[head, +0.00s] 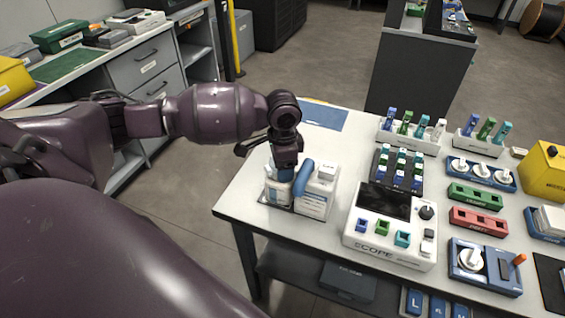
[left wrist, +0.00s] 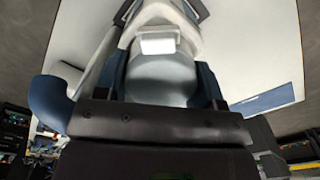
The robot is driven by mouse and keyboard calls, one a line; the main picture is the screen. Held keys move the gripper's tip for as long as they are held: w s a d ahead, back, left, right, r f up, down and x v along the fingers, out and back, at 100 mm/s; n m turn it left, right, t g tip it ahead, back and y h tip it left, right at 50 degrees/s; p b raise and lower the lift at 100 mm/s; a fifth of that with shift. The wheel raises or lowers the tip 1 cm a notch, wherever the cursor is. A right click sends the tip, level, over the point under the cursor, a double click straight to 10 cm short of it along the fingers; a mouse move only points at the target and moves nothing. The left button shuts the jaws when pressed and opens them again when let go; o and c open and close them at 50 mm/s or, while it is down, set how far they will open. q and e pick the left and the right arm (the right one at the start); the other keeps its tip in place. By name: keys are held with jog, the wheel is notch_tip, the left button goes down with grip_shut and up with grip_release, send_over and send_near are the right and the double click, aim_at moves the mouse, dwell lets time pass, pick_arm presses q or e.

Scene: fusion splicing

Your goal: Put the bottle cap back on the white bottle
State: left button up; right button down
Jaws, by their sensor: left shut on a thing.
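My left gripper (head: 285,172) points down over the left end of the table, at a small white bottle with a blue label (head: 278,191). In the left wrist view a pale rounded piece (left wrist: 160,80) lies between the dark blue fingers, and my gripper is shut on it. I take it for the bottle cap, but cannot tell it clearly from the bottle top. Whether it touches the bottle is hidden by the gripper. My right gripper is not in view.
A white container (head: 315,197) with a thick blue curved part (head: 303,178) stands right beside the gripper. The white splicer labelled SCOPE (head: 390,228) is farther right. Racks and coloured trays fill the table's right side. A blue mat (head: 324,115) lies at the back.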

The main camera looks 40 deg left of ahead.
pick_arm(q)
jog(key=shift+f, duration=0.15)
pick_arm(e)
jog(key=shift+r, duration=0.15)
pick_arm(q)
jog(key=o, duration=0.9)
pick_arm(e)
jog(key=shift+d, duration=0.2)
pick_arm(q)
jog(key=shift+o, duration=0.2)
jog(key=shift+r+p, duration=1.3)
jog(key=shift+r, duration=0.2)
jog(key=shift+r+p, duration=1.45)
jog(key=shift+r, duration=0.1)
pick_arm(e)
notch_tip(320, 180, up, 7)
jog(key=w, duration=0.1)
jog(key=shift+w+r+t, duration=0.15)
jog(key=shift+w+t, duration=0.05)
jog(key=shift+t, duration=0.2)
pick_arm(q)
jog(key=shift+f, duration=0.1)
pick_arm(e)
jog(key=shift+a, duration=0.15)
